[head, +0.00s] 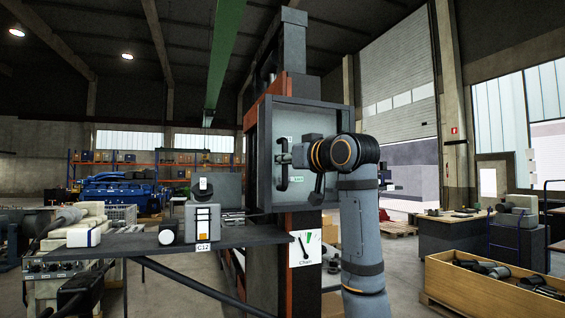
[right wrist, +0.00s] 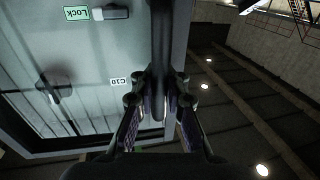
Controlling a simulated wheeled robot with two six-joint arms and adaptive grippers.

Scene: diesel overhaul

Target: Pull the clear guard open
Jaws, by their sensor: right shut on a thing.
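The clear guard (head: 333,112) is a grey-framed see-through panel on the front of the tall press. A black vertical bar handle (head: 281,178) stands at its left side, by a green label. My right gripper (head: 289,156) is at this handle, with its arm rising in front of the guard. In the right wrist view the two fingers of my right gripper (right wrist: 159,103) are shut on the black handle (right wrist: 160,40), one on each side. The guard (right wrist: 98,55) fills the left of that view, with a LOCK label and a C10 label. My left gripper does not show.
A dark shelf (head: 130,246) with a C12 tag reaches out left of the press and carries several small devices. A wooden crate (head: 480,291) with parts stands at the lower right. A workbench (head: 450,234) is behind it. Open floor shows between.

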